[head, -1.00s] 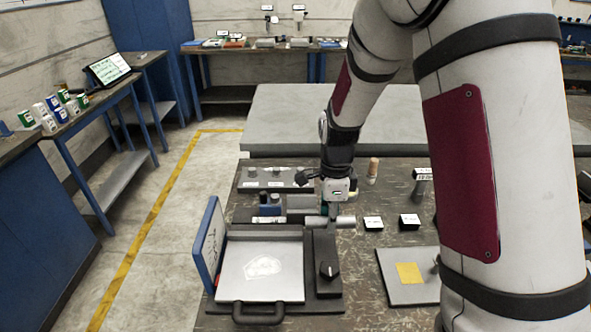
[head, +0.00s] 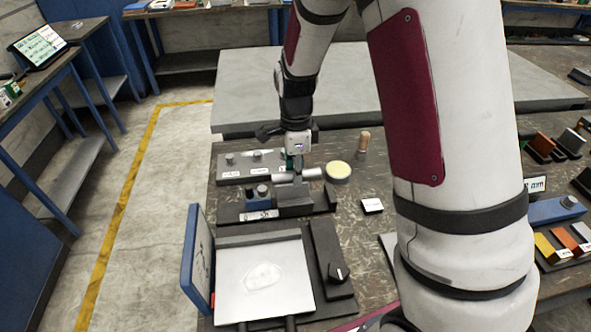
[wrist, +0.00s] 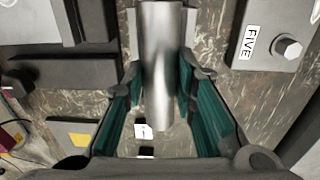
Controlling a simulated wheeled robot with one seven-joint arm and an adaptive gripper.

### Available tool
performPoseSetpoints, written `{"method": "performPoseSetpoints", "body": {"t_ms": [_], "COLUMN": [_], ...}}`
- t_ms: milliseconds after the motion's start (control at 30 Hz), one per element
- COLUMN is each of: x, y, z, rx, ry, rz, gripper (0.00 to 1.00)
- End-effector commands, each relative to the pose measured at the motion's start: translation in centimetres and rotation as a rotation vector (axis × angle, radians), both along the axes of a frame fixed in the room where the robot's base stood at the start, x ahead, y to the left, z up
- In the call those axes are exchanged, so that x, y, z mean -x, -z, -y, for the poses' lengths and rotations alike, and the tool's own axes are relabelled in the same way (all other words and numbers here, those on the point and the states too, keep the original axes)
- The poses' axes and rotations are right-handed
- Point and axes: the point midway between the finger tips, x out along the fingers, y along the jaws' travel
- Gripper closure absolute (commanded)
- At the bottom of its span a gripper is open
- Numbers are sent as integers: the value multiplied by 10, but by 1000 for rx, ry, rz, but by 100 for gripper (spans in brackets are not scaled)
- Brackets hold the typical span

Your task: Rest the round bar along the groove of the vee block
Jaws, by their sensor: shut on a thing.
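The round bar (head: 298,175) is a smooth silver cylinder, held level and crosswise in the head view. My gripper (head: 296,165) is shut on it from above. The wrist view shows the bar (wrist: 158,65) between the green-padded fingers (wrist: 160,95). A grey block, which looks like the vee block (head: 293,198), stands directly below the bar on a dark base. Its groove is hidden by the bar and gripper. I cannot tell whether the bar touches the block.
A grey plate with knobs (head: 232,172) lies behind. A yellow-topped round dish (head: 338,171) and a wooden-handled tool (head: 364,142) stand to the right. A white-topped tray (head: 262,283) with a blue upright panel (head: 196,255) is in front.

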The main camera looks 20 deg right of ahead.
Motion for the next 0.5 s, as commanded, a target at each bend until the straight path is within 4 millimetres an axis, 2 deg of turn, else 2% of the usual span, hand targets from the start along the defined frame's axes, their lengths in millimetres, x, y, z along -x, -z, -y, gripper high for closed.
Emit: {"method": "performPoseSetpoints", "body": {"t_ms": [133,500], "x": [0,-1], "y": [-1,20], "z": [-1,0], "rx": [0,0], "ry": [-1,-1], "rz": [1,1], "gripper": [100,100]}}
